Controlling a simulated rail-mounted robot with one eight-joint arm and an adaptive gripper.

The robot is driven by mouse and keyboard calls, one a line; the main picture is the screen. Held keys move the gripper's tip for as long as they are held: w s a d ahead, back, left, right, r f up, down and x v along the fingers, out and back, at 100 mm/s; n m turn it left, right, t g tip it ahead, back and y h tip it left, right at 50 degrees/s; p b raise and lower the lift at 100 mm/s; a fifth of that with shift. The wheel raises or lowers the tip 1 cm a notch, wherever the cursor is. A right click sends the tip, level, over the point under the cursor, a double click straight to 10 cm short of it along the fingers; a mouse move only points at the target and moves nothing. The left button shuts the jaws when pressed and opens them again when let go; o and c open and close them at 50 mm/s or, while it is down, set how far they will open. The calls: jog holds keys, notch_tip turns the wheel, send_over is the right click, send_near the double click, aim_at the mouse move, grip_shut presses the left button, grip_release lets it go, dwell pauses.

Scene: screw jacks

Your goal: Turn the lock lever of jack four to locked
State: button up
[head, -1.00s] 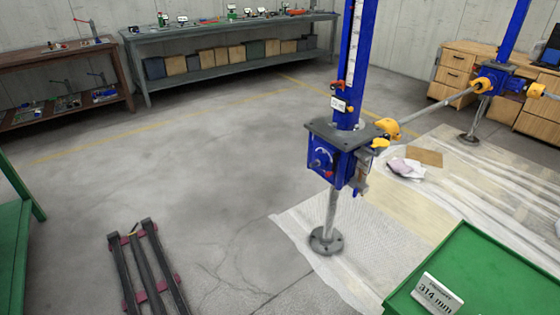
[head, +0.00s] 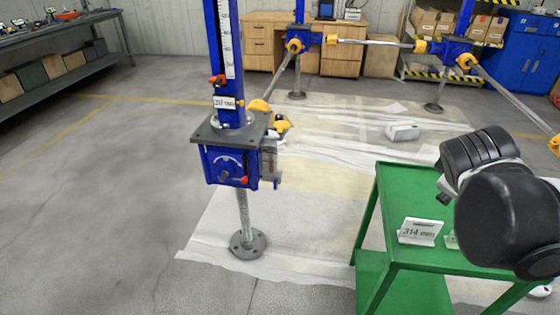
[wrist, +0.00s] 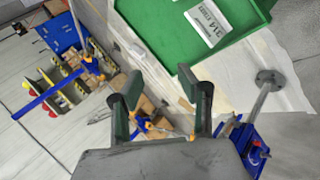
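The nearest screw jack has a blue gearbox (head: 222,166) under a grey plate, with a tall blue scaled post above and a round foot below. Its front carries a pale arc scale and a short lever with a red knob (head: 244,181) at the lower right. I cannot read a jack number. In the wrist view the same gearbox (wrist: 247,136) shows at the right edge, rotated. A red part (head: 216,80) sits higher on the post. My gripper (wrist: 158,88) is open and empty, apart from the jack; it is outside the head view, where my arm shows at right.
A green cart (head: 385,215) with a sign reading 314 (head: 420,231) stands right of the jack, under my arm. Grey shafts (head: 375,42) link further jacks (head: 299,40) behind. Plastic sheeting covers the floor. Open floor lies left of the jack.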

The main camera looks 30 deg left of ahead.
jog(key=w+a+f+n+t+b, duration=0.1)
jog(key=w+a+f+n, duration=0.25)
jog(key=a, duration=0.45)
jog(key=w+a+f+n+t+b, duration=0.1)
jog(key=w+a+f+n+t, duration=0.1)
jog(key=w+a+n, duration=0.4)
jog(key=n+t+y+b, duration=0.55)
jog(key=n+y, duration=0.25)
jog(key=n, duration=1.3)
send_near(243, 182)
jog(key=shift+m+g, duration=0.25)
jog(key=x, duration=1.1)
jog(key=shift+w+r, duration=0.15)
jog(key=shift+w, duration=0.05)
jog(key=shift+c, duration=0.2)
grip_shut()
